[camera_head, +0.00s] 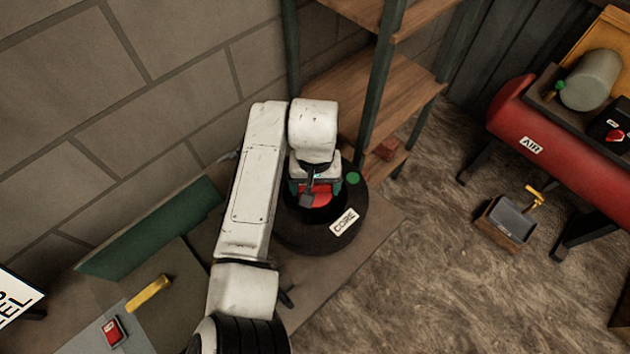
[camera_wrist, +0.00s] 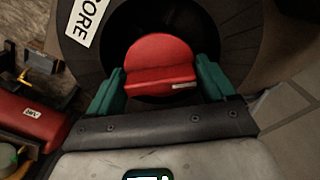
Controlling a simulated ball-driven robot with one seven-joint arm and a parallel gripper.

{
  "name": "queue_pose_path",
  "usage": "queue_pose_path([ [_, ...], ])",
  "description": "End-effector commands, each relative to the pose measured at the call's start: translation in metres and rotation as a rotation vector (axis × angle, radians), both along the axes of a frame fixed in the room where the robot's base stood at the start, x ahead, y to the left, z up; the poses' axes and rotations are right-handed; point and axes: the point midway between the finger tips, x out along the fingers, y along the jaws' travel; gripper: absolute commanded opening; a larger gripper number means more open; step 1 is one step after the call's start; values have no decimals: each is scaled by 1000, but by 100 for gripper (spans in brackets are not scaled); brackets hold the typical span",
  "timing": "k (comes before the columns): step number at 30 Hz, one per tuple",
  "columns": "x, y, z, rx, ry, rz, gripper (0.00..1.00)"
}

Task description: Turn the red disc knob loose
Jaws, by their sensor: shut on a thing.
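The red disc knob (camera_wrist: 160,60) sits in the dark opening of a black round housing labelled CORE (camera_wrist: 80,17). The knob also shows in the head view (camera_head: 320,193), partly hidden by my wrist. My gripper (camera_wrist: 160,72) has its two teal fingers on the left and right sides of the knob and is shut on it. The knob has a raised ridge and a small pale mark at its near right edge. The housing stands on a flat base (camera_head: 375,232) in the head view.
A wooden shelf rack (camera_head: 350,90) stands close behind the housing, by the block wall. A red AIR tank (camera_head: 570,150) and a small box with a yellow handle (camera_head: 507,221) are at right. A yellow lever (camera_head: 148,294) and red switch (camera_head: 114,331) lie at lower left.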

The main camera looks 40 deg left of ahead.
Motion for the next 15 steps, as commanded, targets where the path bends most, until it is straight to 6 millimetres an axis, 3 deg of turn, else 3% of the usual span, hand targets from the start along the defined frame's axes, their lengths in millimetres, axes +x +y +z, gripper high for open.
queue_pose_path([
  [15,-1,-4,-3,-10,7,68,53],
])
